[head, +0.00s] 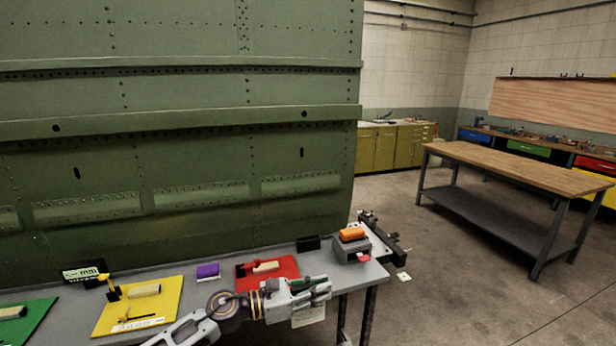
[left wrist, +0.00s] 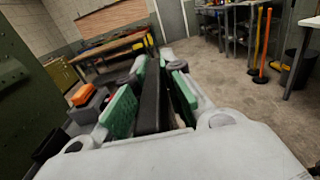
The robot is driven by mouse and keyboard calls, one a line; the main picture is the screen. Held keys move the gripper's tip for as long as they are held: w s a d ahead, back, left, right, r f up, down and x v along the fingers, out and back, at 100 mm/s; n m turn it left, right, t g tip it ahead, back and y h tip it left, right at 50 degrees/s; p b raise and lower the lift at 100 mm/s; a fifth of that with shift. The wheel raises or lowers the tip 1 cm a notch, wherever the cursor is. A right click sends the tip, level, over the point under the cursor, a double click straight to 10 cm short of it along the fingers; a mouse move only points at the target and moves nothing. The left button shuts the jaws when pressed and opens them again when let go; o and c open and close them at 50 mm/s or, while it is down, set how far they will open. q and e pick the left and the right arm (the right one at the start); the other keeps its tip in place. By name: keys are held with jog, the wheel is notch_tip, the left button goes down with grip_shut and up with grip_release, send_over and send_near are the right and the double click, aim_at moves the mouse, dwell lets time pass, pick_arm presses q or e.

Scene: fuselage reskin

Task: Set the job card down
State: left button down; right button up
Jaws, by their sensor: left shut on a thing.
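My left gripper (head: 318,289) reaches in from the bottom left, over the front edge of the grey bench (head: 352,277) by the red mat. It is shut on the job card (head: 308,317), a pale sheet with small print that hangs below the fingers. In the left wrist view, a dark slab (left wrist: 150,98) stands edge-on between the green pads of the left gripper (left wrist: 155,90); its printed face is hidden there. My right gripper does not show.
On the bench are a yellow mat (head: 160,310), a red mat (head: 284,265), a green mat (head: 35,318), a purple block (head: 208,271) and a grey box with an orange top (head: 352,234). The green fuselage panel (head: 180,150) rises behind. A wooden table (head: 520,168) stands at right.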

pick_arm(q)
jog(key=shift+s, duration=0.25)
jog(key=a+f+n+t+y, duration=0.8)
jog(key=a+f+t, duration=0.2)
jog(key=f, duration=0.1)
jog(key=s+a+f+n+t+y, duration=0.1)
jog(key=s+a+f+n+y, duration=0.2)
jog(key=a, duration=0.4)
jog(key=s+a+f+n+t+y, duration=0.1)
jog(key=s+a+f+n+y, duration=0.2)
jog(key=a+y, duration=0.3)
jog(key=shift+a+f, duration=0.3)
jog(key=shift+a, duration=0.45)
dwell(0.5)
